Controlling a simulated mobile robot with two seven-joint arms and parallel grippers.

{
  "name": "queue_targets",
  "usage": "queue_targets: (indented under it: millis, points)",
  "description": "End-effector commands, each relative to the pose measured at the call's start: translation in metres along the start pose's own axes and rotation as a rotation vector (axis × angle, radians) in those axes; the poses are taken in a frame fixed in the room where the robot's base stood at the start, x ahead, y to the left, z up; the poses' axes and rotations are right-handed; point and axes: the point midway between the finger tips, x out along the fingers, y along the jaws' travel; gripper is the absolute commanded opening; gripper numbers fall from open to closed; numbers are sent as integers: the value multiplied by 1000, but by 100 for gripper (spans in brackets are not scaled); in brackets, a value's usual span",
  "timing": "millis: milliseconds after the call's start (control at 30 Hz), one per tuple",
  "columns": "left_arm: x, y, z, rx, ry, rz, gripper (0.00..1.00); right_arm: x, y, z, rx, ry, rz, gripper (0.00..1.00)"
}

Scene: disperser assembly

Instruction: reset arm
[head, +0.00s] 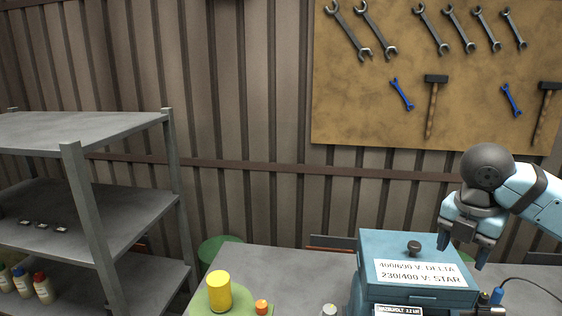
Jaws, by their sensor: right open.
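My right gripper (464,252) hangs at the right of the head view, with its fingers pointing down. It is open, and nothing shows between its fingers. It is above and behind the right side of a blue box (375,250) with a label about delta and star voltages. A dark knob (414,247) stands on the box's top, to the left of the gripper. My left gripper is not in view.
A grey table (280,270) holds a yellow cylinder (219,290) and a small orange piece (262,307) on a green base. A metal shelf (90,130) with bottles stands left. A tool board (400,120) hangs behind. A cable (535,287) runs at the right.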

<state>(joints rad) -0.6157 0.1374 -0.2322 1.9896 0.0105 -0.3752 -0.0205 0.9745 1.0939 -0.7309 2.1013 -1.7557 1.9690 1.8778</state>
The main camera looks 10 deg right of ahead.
Motion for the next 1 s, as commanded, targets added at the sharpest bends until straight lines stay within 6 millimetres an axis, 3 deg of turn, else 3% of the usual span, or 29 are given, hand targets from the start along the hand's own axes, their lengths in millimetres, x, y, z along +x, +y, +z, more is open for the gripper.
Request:
queue_targets:
  millis: [100,300,500,600,733,833,933,1000]
  points:
    - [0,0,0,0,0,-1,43,30,20,-44,-155,194,59,60]
    - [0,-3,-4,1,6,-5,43,64,47,-126,-376,577,250,60]
    - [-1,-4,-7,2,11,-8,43,72,71,-220,-448,1078,627,60]
    - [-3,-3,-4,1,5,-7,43,68,83,-247,-348,1289,869,60]
    - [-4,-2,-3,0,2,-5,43,73,98,-255,-72,1455,1168,60]
    - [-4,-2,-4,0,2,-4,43,93,105,-246,233,1484,1345,60]
    - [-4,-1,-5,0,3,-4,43,132,104,-233,585,1424,1441,60]
    - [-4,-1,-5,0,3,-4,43,171,96,-226,840,1337,1447,60]
